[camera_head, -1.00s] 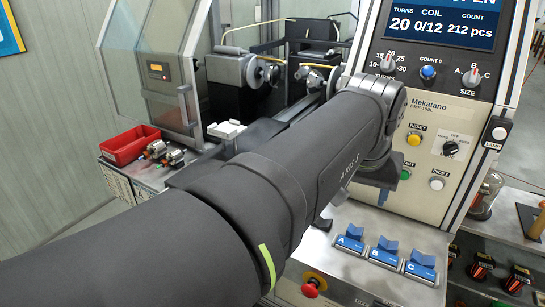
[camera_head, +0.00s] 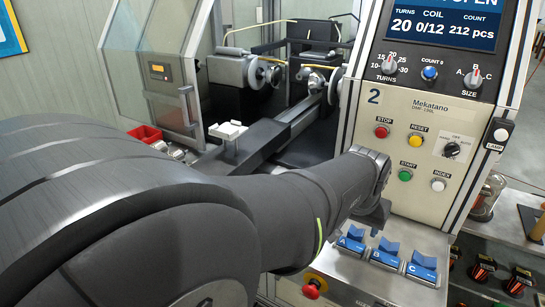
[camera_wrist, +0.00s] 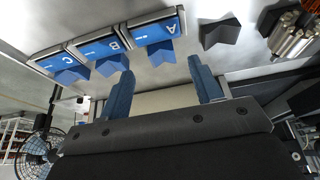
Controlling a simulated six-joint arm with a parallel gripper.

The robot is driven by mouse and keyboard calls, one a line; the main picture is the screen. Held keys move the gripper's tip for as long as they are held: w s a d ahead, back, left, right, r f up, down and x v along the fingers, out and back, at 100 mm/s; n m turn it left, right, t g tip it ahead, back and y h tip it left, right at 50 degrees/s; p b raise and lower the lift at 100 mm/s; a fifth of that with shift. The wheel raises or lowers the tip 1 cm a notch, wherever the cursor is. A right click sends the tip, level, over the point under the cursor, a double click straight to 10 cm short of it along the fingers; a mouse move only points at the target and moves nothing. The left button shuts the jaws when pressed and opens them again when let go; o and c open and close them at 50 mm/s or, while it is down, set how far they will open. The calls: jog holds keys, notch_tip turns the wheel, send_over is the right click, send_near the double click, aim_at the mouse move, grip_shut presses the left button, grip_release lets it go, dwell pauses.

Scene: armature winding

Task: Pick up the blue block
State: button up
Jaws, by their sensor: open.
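Several blue V-shaped blocks sit in a row on label plates: block A (camera_head: 355,234), block B (camera_head: 389,248) and block C (camera_head: 424,261). In the wrist view, block A (camera_wrist: 159,55), block B (camera_wrist: 110,66) and block C (camera_wrist: 71,76) show beyond my gripper (camera_wrist: 163,75). My gripper is open and empty, with its two blue fingers apart. Block A appears in the gap between the fingers, towards the left one; I cannot tell the distance. In the head view my arm's end is just above block A, and the fingers are mostly hidden.
A black V-shaped piece (camera_wrist: 221,33) lies beside the A plate, with a copper-wound armature (camera_wrist: 291,40) further right. The machine panel (camera_head: 420,170) rises behind the blocks. A red emergency knob (camera_head: 312,290) stands in front. A red bin (camera_head: 146,134) is at the left.

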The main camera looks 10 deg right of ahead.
aim_at(355, 235)
jog(key=shift+x, duration=2.4)
jog(key=shift+a, duration=0.15)
jog(key=c, duration=1.1)
